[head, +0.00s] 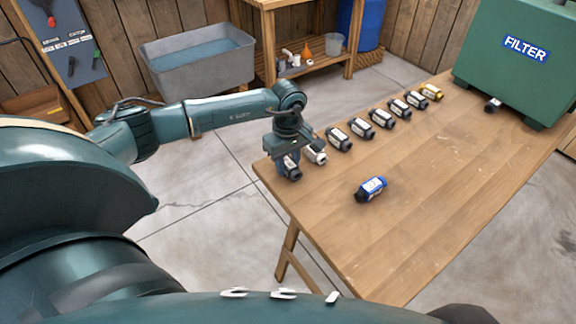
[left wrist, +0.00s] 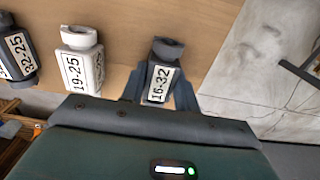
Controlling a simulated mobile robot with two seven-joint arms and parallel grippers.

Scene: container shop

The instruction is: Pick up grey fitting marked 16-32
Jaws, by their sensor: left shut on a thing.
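The grey fitting marked 16-32 (left wrist: 163,78) shows in the left wrist view between the fingers of my left gripper (left wrist: 160,88). Its label reads 16-32 and its round end points away from the gripper body. In the head view the same fitting (head: 292,168) is at the near left end of the row, at the table's left edge. My left gripper (head: 289,160) is above it and shut on it. I cannot tell whether the fitting touches the table. My right gripper is not in view.
A white fitting marked 19-25 (left wrist: 83,62) stands close beside it, then a dark one marked 32-25 (left wrist: 17,55). Several more fittings line the wooden table (head: 400,215). A green FILTER box (head: 515,60) stands at the far right.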

